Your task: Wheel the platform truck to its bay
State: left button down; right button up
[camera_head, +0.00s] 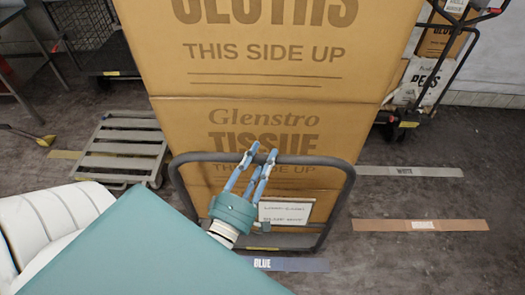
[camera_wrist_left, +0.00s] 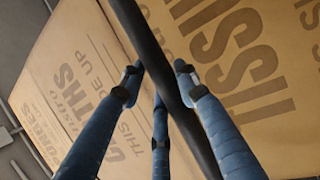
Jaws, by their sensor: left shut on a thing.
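The platform truck's dark push handle (camera_head: 345,185) stands upright in front of me, and the truck carries a tall stack of cardboard boxes (camera_head: 285,120). My left gripper (camera_head: 258,160) is shut on the top bar of the handle. In the left wrist view the blue fingers (camera_wrist_left: 155,85) are around the dark handle bar (camera_wrist_left: 145,40). A small white label (camera_head: 285,211) hangs low inside the handle frame. A blue floor strip marked BLUE (camera_head: 290,264) lies just in front of the truck. The boxes hide most of the deck and the wheels. My right gripper is not in view.
A grey slatted dolly (camera_head: 122,148) stands to the left. A floor strip marked WHITE (camera_head: 420,171) and an orange-brown strip (camera_head: 420,225) lie to the right. Another loaded trolley (camera_head: 425,75) is at the back right. A wire cart (camera_head: 95,40) is at the back left.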

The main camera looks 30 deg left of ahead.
pick_arm(q)
jog(key=shift+s+d+f, duration=0.2)
jog(key=shift+s+d, duration=0.25)
jog(key=shift+s, duration=0.2)
jog(key=c, duration=1.3)
grip_release()
jog(key=shift+s+d+r, duration=0.1)
jog(key=shift+s+r, duration=0.05)
jog(key=shift+s, duration=0.1)
jog(key=shift+o, duration=0.2)
jog(key=shift+w+a, duration=0.2)
jog(key=shift+w, duration=0.15)
jog(key=shift+s, duration=0.1)
jog(key=v, duration=1.2)
